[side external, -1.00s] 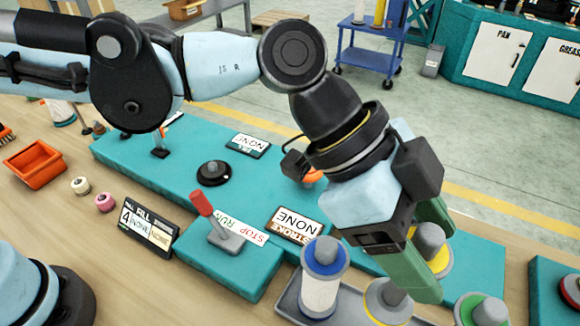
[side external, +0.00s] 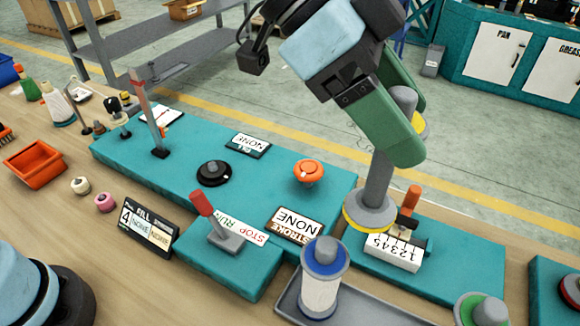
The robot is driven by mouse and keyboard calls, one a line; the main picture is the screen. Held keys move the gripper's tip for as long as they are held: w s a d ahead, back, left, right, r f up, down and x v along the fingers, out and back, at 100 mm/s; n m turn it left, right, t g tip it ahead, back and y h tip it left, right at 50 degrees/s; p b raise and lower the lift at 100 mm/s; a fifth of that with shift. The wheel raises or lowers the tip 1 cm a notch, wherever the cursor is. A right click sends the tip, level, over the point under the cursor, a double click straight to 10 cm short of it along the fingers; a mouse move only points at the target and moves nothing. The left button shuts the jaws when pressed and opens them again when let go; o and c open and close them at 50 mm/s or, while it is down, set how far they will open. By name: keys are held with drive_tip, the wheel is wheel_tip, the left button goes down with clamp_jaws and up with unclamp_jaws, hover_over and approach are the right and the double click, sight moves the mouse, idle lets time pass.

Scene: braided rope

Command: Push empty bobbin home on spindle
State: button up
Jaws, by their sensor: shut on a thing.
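The empty bobbin (side external: 379,182) has a bare grey core and grey flanges edged in yellow. My gripper (side external: 402,130) is shut on it near its upper end, with the green fingers either side. The bobbin hangs slightly tilted, its lower flange raised over the area beside the numbered counter block. The near green finger hides part of its upper end. I cannot tell for sure which part is the spindle; a black round base with a grey stub (side external: 213,172) stands on the teal machine bed, apart from the bobbin.
A wound white bobbin with blue top (side external: 321,282) stands in the grey tray (side external: 290,300). A green-edged bobbin (side external: 482,310) is at the lower right. A red-handled lever (side external: 212,220), orange knob (side external: 309,172), upright post (side external: 148,112) and counter block (side external: 393,250) stand up nearby.

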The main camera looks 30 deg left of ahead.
drive_tip(key=w+a+n+t+y, duration=0.1)
drive_tip(key=w+a+n+t, duration=0.15)
drive_tip(key=a, duration=0.85)
drive_tip(key=w+a+n+t+y, duration=0.2)
drive_tip(key=a+n, duration=0.2)
drive_tip(key=a, duration=0.6)
drive_tip(key=w+a+n+t+y, duration=0.1)
drive_tip(key=w+a+n+t, duration=0.15)
drive_tip(key=a, duration=0.85)
drive_tip(key=shift+g, duration=0.5)
drive_tip(key=shift+f, duration=2.9)
drive_tip(key=shift+f, duration=4.1)
